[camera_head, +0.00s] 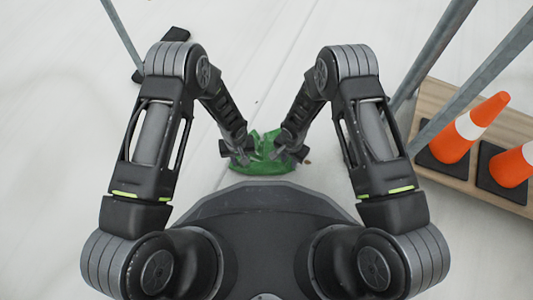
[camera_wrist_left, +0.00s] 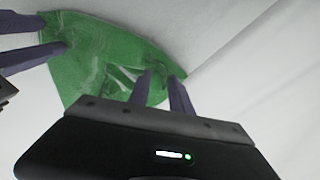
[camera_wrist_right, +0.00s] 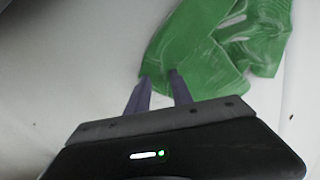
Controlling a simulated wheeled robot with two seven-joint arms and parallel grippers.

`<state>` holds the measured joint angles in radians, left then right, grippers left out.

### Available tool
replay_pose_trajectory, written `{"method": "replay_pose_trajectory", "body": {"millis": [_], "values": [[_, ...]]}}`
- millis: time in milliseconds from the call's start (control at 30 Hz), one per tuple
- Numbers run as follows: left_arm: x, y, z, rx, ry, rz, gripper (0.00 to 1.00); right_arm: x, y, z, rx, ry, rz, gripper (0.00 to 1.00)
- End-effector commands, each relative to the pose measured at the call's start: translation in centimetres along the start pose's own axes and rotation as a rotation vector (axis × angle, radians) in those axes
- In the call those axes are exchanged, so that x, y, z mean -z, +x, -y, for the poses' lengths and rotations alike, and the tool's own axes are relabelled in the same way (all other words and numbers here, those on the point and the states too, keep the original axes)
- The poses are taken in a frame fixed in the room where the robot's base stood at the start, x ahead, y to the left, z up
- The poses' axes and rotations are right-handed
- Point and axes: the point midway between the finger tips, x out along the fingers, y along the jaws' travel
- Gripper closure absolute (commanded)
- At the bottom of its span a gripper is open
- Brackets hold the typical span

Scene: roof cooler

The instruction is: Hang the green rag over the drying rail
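The green rag (camera_head: 265,163) is crumpled in front of my base, low over the pale surface. It also shows in the left wrist view (camera_wrist_left: 100,55) and the right wrist view (camera_wrist_right: 215,60). My left gripper (camera_head: 240,152) has its fingertips (camera_wrist_left: 159,74) close together on one end of the rag. My right gripper (camera_head: 287,150) has its fingertips (camera_wrist_right: 159,76) close together at a corner on the other side. Both look shut on the cloth. I cannot tell whether the rag is lifted clear. No drying rail is clearly identifiable.
Slanted grey metal poles (camera_head: 432,50) rise at the right. Orange and white cones (camera_head: 466,127) stand on black bases on a wooden board (camera_head: 431,97). Another thin pole (camera_head: 121,35) and a black foot (camera_head: 160,62) are at the upper left. The pale floor between is clear.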

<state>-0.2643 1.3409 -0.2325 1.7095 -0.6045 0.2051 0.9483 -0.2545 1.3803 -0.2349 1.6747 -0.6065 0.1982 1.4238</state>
Motion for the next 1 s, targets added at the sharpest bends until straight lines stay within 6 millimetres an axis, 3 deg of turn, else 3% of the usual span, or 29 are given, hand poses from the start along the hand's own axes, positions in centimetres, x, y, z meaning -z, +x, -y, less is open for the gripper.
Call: {"method": "replay_pose_trajectory", "body": {"millis": [600, 1000], "values": [[0.0, 0.02, 0.0, 0.0, 0.0, 0.0, 1.0, -0.03, 0.03, 0.04, 0.001, 0.0, 0.0, 1.0], [0.0, 0.02, 0.01, 0.0, 0.0, 0.0, 1.0, -0.02, 0.03, 0.04, 0.001, 0.0, 0.0, 1.0]]}}
